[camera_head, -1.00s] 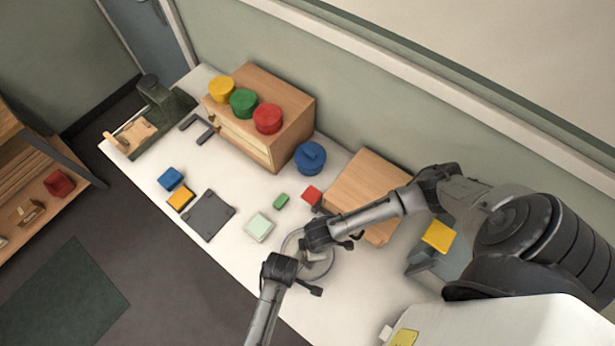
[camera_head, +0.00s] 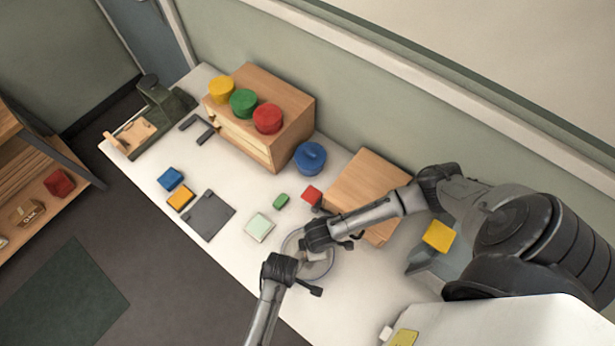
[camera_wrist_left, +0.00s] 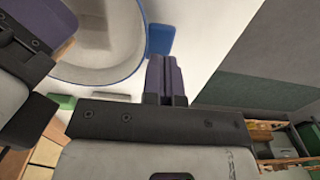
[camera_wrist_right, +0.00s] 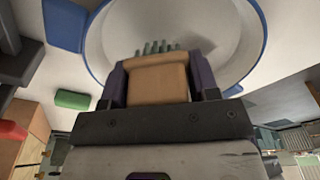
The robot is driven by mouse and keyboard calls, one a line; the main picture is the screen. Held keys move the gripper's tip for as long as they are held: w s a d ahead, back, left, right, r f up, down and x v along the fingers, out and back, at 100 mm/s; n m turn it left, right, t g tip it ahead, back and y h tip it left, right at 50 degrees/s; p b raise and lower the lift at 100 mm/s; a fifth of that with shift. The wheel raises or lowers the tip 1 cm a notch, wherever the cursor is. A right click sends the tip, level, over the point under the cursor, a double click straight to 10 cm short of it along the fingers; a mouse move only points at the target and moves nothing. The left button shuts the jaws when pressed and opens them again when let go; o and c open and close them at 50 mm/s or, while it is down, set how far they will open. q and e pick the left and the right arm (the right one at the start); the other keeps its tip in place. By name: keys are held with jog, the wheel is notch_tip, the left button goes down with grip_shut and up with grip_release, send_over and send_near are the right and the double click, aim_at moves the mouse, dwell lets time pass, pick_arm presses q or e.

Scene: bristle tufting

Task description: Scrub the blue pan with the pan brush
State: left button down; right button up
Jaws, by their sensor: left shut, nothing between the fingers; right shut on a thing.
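The pan is a round white dish with a blue rim. It fills the top of the right wrist view (camera_wrist_right: 215,18) and shows at upper left in the left wrist view (camera_wrist_left: 120,62). My right gripper (camera_wrist_right: 158,82) is shut on the pan brush (camera_wrist_right: 157,85), a tan block with green bristles. The bristle end reaches over the pan's interior; I cannot tell whether it touches. My left gripper (camera_wrist_left: 165,80) is shut and empty beside the pan's rim, near a blue block-like piece (camera_wrist_left: 160,39). In the head view, both arms partly cover the pan (camera_head: 322,272).
A pale green square (camera_head: 259,227), a green block (camera_head: 281,201) and a red block (camera_head: 311,195) lie near the pan. A wooden board (camera_head: 368,182) and a blue round pot (camera_head: 310,158) are behind. A dark flat plate (camera_head: 208,215) lies left.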

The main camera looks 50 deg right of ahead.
pick_arm(q)
jog(key=shift+f+b, duration=0.4)
jog(key=shift+f, duration=0.6)
pick_arm(e)
jog(key=shift+f, duration=0.4)
pick_arm(q)
jog(key=shift+r, duration=0.15)
pick_arm(e)
jog(key=shift+r, duration=0.15)
